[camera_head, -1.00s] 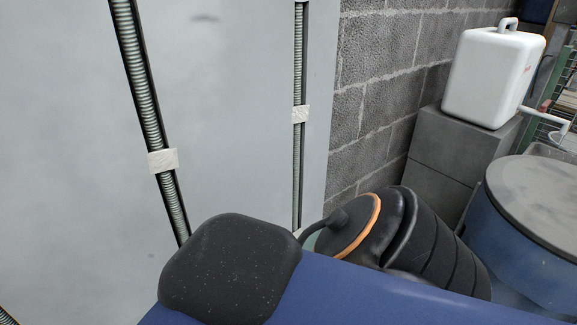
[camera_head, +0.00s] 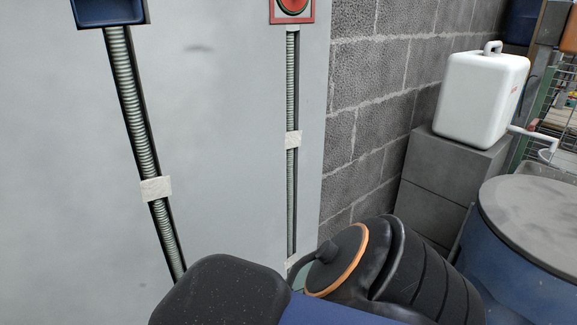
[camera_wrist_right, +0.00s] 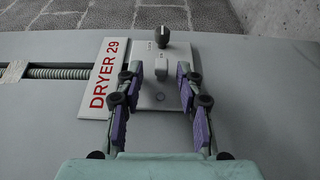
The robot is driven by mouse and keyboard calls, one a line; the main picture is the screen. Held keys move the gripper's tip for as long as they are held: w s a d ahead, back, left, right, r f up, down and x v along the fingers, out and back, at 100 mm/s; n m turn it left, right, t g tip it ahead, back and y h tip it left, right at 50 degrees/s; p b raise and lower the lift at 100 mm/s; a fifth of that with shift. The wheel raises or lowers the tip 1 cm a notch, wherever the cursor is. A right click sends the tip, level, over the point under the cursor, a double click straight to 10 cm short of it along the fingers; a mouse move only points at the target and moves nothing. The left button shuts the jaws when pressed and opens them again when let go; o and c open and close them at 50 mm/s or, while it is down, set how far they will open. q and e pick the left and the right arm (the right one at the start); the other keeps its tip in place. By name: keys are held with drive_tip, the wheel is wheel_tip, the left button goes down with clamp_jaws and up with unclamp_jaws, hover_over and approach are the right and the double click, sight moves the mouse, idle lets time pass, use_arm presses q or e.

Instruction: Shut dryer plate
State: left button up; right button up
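In the right wrist view, a light plate (camera_wrist_right: 158,98) lies on a pale grey panel beside a white sign (camera_wrist_right: 104,76) reading DRYER 29 in red. The plate carries a black round knob (camera_wrist_right: 162,37) at its far end and a small whitish switch piece (camera_wrist_right: 162,65) nearer. My right gripper (camera_wrist_right: 160,76) is open, its purple-padded fingers spread to either side over the plate, with the switch piece just beyond the gap between the tips. I cannot tell whether the fingers touch the plate. My left gripper is not in view. The dryer plate is not visible in the head view.
The head view shows a grey panel (camera_head: 225,130) with two ribbed conduits, a blue box (camera_head: 110,12) and a red-framed button (camera_head: 293,8). A block wall (camera_head: 370,90), a white canister (camera_head: 482,98) on grey blocks (camera_head: 440,180) and a blue drum (camera_head: 510,255) stand right.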

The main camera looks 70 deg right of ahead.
drive_tip(key=shift+r, duration=0.1)
drive_tip(key=shift+r, duration=1.6)
drive_tip(key=o, duration=0.6)
wheel_tip(320, 180, up, 2)
drive_tip(key=shift+w+d+r, duration=0.1)
drive_tip(key=shift+r, duration=0.05)
drive_tip(key=r, duration=0.3)
drive_tip(key=shift+a+r, duration=0.25)
drive_tip(key=shift+r, duration=0.05)
drive_tip(key=c, duration=0.6)
drive_tip(key=shift+d+r, duration=0.15)
drive_tip(key=shift+r, duration=0.15)
drive_tip(key=shift+r, duration=0.1)
